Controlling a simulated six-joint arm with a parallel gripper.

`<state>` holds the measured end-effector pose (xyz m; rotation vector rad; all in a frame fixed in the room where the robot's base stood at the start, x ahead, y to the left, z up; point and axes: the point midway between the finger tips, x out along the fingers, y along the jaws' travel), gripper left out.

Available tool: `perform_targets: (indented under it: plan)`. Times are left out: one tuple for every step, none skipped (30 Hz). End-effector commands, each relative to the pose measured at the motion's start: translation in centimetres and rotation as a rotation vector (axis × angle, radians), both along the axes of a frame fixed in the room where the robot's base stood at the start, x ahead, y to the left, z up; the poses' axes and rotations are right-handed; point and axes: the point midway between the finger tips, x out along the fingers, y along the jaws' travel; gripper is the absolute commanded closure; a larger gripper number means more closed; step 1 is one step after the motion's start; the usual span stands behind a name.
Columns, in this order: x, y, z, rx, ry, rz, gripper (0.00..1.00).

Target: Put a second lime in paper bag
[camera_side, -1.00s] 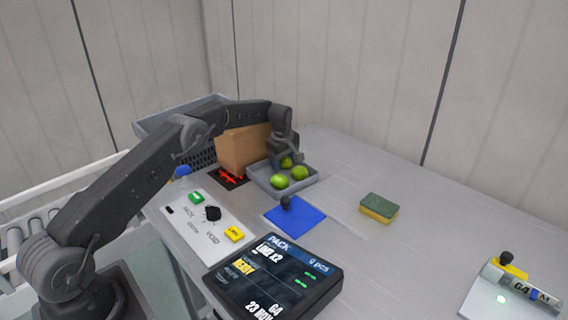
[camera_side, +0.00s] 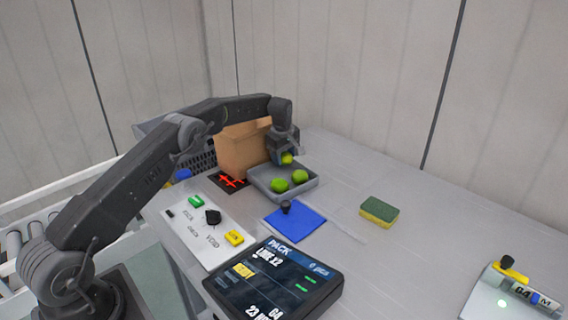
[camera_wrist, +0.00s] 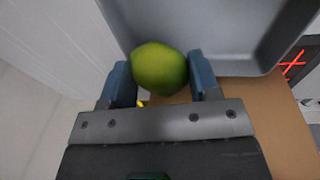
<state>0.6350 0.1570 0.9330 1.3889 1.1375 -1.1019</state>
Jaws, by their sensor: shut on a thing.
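My gripper (camera_side: 285,157) is shut on a green lime (camera_side: 287,159) and holds it just above the back part of the grey tray (camera_side: 312,187). In the wrist view the held lime (camera_wrist: 160,69) sits between the two blue fingers of my gripper (camera_wrist: 162,80). Two other limes, a nearer one (camera_side: 280,185) and one beside it (camera_side: 299,176), lie in the tray. The brown paper bag (camera_side: 240,152) stands upright just left of the tray. It also shows in the wrist view (camera_wrist: 285,135). What is inside the bag is hidden.
A red-marked dark pad (camera_side: 229,181) lies in front of the bag. A blue pad (camera_side: 296,222) with a black knob, a sponge (camera_side: 379,212), a button panel (camera_side: 206,228) and a display (camera_side: 275,285) are nearer.

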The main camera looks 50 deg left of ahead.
Motion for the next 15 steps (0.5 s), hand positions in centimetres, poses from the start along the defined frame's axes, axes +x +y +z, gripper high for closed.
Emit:
perform_targets:
  plan:
    - [0.1,0.0,1.3,0.002,-0.005,0.0,0.67]
    - [0.1,0.0,1.9,0.001,-0.005,0.0,0.67]
    - [0.1,0.0,2.7,0.001,-0.005,0.0,0.67]
    - [0.1,0.0,3.3,0.001,-0.005,0.0,0.67]
    - [0.1,0.0,3.8,0.001,-0.005,0.0,0.67]
    - [0.1,0.0,4.5,0.001,-0.004,0.0,0.67]
    - [0.1,0.0,4.9,0.001,-0.004,0.0,0.67]
    - [0.1,0.0,5.3,0.001,-0.003,0.0,0.67]
    - [0.1,0.0,5.8,0.0,-0.003,-0.003,0.67]
    - [0.0,-0.1,6.1,0.0,-0.001,-0.01,0.67]
    - [0.0,-0.2,6.4,0.0,0.0,-0.021,0.67]
    - [-0.1,-0.5,6.8,-0.001,0.002,-0.045,0.67]
    - [-0.1,-0.8,7.1,-0.002,0.005,-0.07,0.67]
    - [-0.2,-1.1,7.4,-0.002,0.007,-0.101,0.67]
    - [-0.4,-1.7,7.7,-0.003,0.012,-0.154,0.67]
